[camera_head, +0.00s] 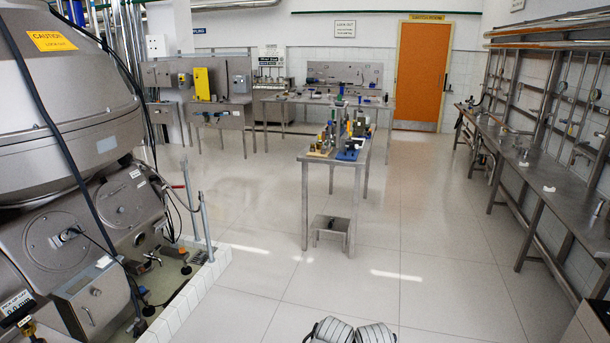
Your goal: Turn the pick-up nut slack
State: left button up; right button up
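A large grey steel separator (70,120) fills the left side, its rounded bowl hood above a machine body with round covers. At the bottom left edge a small dark display (15,304) shows light digits; its label is too small to read surely. A brass-coloured fitting (28,328) sits just below it, cut off by the frame's lower corner. I cannot tell whether this fitting is the pick-up nut.
A grey box (90,295) on the separator's front and a white-tiled kerb (185,295) border the machine. A small steel table (345,157) with tools stands mid-room above a low step (331,228). A long workbench (540,180) lines the right wall.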

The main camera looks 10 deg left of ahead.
aim_at(64, 236)
jog(key=i+z, duration=0.1)
jog(key=i, duration=1.7)
jog(key=i+j+u, duration=0.15)
jog(key=i+u, duration=0.25)
jog(key=i, duration=0.2)
jog(key=i+l+u, duration=0.1)
jog(key=i+u, duration=0.35)
jog(key=i, duration=0.15)
jog(key=i+l+u, duration=0.4)
jog(key=i, duration=0.2)
jog(key=i+u, duration=0.8)
jog(key=i+l+u, duration=0.1)
jog(key=i+u, duration=0.15)
jog(key=u, duration=0.15)
jog(key=i+l+u, duration=0.25)
jog(key=u, duration=0.15)
jog(key=i+l+u, duration=0.6)
